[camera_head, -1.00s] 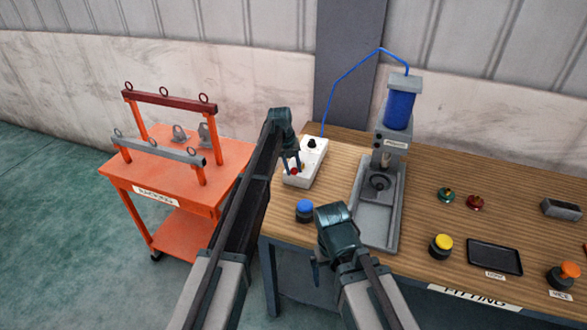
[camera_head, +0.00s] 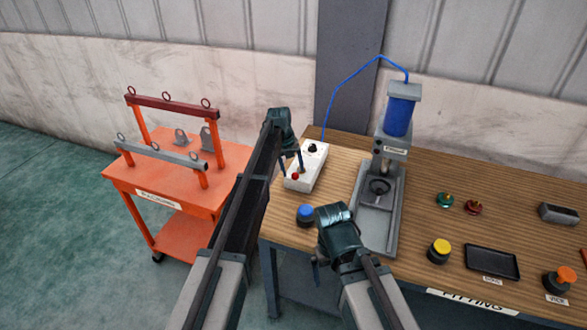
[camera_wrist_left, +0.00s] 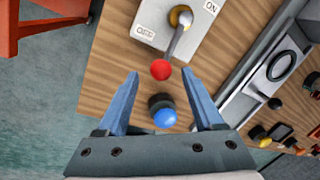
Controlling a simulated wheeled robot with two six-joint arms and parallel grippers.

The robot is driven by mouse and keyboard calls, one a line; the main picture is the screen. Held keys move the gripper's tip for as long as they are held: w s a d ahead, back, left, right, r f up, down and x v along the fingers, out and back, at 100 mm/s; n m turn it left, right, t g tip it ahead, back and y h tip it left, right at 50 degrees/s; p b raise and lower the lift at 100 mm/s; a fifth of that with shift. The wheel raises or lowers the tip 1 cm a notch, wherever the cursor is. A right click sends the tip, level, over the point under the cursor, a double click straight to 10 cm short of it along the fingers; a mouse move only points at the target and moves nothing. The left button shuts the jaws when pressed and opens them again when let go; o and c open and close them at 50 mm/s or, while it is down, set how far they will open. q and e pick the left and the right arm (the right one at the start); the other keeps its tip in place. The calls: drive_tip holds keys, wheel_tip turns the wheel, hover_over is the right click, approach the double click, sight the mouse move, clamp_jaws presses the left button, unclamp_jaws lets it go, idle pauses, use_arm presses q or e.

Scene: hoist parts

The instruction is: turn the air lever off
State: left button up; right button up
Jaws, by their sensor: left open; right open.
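The air lever (camera_wrist_left: 182,38) is a grey handle with a red ball end on a brass pivot, on a white box (camera_head: 319,170). In the left wrist view the box has an ON label at the right and another, hard to read, at the left. The lever points down toward my gripper, between the labels. The red ball (camera_wrist_left: 160,69) also shows in the head view (camera_head: 295,176). My left gripper (camera_head: 292,171) is open over the box; the ball lies just beyond its fingertips, not gripped. My right gripper (camera_head: 318,262) is open and empty by the table's front edge, its fingers mostly hidden.
A blue-topped button (camera_head: 305,213) stands near the box. A press (camera_head: 397,120) with a blue cylinder and hose stands to the right. An orange trolley (camera_head: 130,175) with lifting frames is at the left. Small parts and a black tray (camera_head: 492,262) lie further right.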

use_arm(q)
wheel_tip(320, 180, up, 11)
drive_tip(key=a+p, duration=0.2)
drive_tip(key=p, duration=0.8)
drive_tip(key=shift+s, duration=0.35)
drive_tip(key=f+b, duration=0.4)
drive_tip(key=d+f+b, duration=0.1)
drive_tip(key=f+b, duration=0.3)
drive_tip(key=d+f+b, duration=0.1)
drive_tip(key=f+b, duration=0.3)
drive_tip(key=shift+w+d+f+b, duration=0.15)
drive_tip(key=shift+w+f+b, duration=0.25)
